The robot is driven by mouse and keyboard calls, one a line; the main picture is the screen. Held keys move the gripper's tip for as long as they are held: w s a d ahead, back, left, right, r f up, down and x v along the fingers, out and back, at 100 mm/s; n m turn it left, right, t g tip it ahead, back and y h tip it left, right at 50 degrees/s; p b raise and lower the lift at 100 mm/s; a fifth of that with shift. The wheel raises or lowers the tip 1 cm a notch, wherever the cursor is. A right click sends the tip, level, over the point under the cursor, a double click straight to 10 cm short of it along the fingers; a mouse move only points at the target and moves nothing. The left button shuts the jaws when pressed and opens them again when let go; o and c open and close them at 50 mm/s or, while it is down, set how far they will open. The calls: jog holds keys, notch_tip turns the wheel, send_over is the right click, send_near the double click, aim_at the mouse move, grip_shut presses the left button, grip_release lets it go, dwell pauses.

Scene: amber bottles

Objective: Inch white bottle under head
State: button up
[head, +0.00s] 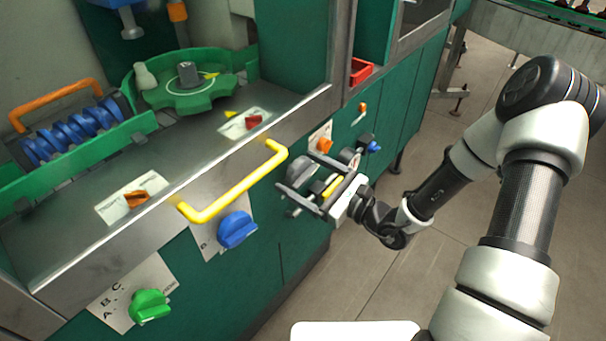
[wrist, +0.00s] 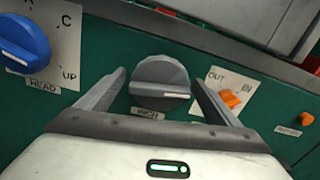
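A small white bottle (head: 145,77) stands upright at the back left edge of the green star wheel (head: 190,101) in the head view. A blue-grey head (head: 130,22) hangs above and slightly left of it. My gripper (head: 302,182) is at the cabinet front, its fingers apart. In the wrist view my gripper (wrist: 158,80) has one finger on each side of a grey round knob (wrist: 160,84) with a pale line on its face. Gaps show at both sides; whether either finger touches it is unclear.
A blue knob (wrist: 24,42) marked HEAD is left of my gripper, and an orange switch (wrist: 231,98) marked OUT and IN is right. A yellow handle (head: 232,187) juts from the front nearby. A green knob (head: 149,305) is lower left. Open floor lies right.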

jog(key=c, duration=0.9)
jog(key=shift+r+m+p, duration=0.35)
jog(key=shift+m+p, duration=0.35)
jog(key=shift+p, duration=0.3)
jog(key=shift+c, duration=0.2)
jog(key=shift+m+p, duration=0.7)
jog(key=shift+f+m+p, duration=0.2)
jog(key=shift+m+p, duration=0.5)
jog(key=shift+m, duration=0.4)
jog(key=shift+f+m, duration=0.15)
jog(key=shift+m, duration=0.15)
jog(key=o, duration=1)
